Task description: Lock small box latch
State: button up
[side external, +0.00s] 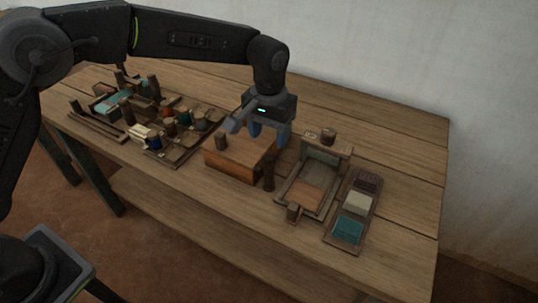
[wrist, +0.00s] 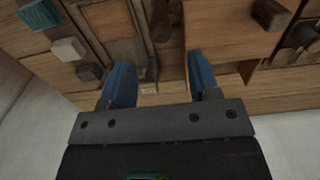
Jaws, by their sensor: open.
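The small wooden box (side external: 236,163) stands in the middle of the table, with a dark knob (side external: 221,141) on its left part. In the wrist view the box (wrist: 228,40) is at the upper right, with a dark knob (wrist: 271,14). I cannot make out a latch with certainty. A dark upright post (side external: 269,170) stands beside the box's right side. My gripper (side external: 270,143) is open and empty, pointing down near the box's back right. Its two blue fingers are apart in the wrist view (wrist: 158,62), and whether they touch anything is unclear.
A wooden frame (side external: 283,196) with an orange-brown panel stands right of the box, then a tray (side external: 332,238) of coloured blocks. A rack of thread spools (side external: 165,154) and a small loom (side external: 100,125) lie left. The table's far right (side external: 415,160) is clear.

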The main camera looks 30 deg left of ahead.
aim_at(269, 157)
notch_tip(269, 157, down, 7)
jog(key=shift+f, duration=0.15)
jog(key=shift+c, duration=0.3)
jog(key=c, duration=0.9)
jog(key=shift+o, duration=0.2)
